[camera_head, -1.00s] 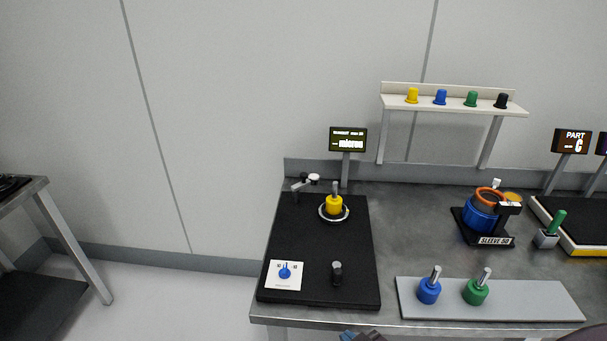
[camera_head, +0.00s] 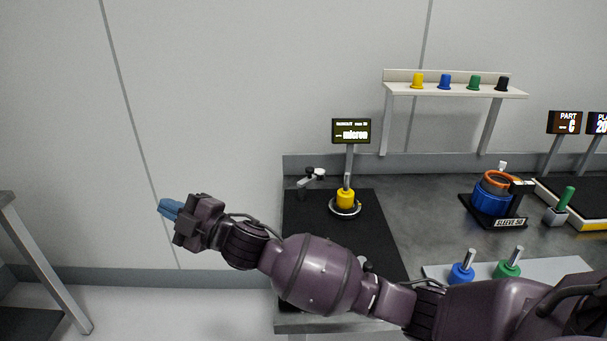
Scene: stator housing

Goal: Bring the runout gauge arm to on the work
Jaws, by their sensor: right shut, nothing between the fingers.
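The runout gauge arm (camera_head: 311,174) is a small white and dark arm on a post at the back left of the black plate (camera_head: 338,230). It points away from the yellow work (camera_head: 345,198), which stands upright in a silver ring beside it, apart from it. A display (camera_head: 351,131) behind reads "micron" with dashes. My right gripper (camera_head: 168,208) has blue fingertips and is shut and empty. It is in the air left of the bench, and its arm crosses in front of the plate's front part. My left gripper is not in view.
Blue (camera_head: 461,273) and green (camera_head: 507,269) handled pieces stand on a grey tray (camera_head: 560,264). A blue and orange sleeve unit (camera_head: 492,194) is further right. A shelf (camera_head: 455,91) holds coloured caps. The floor left of the bench is open.

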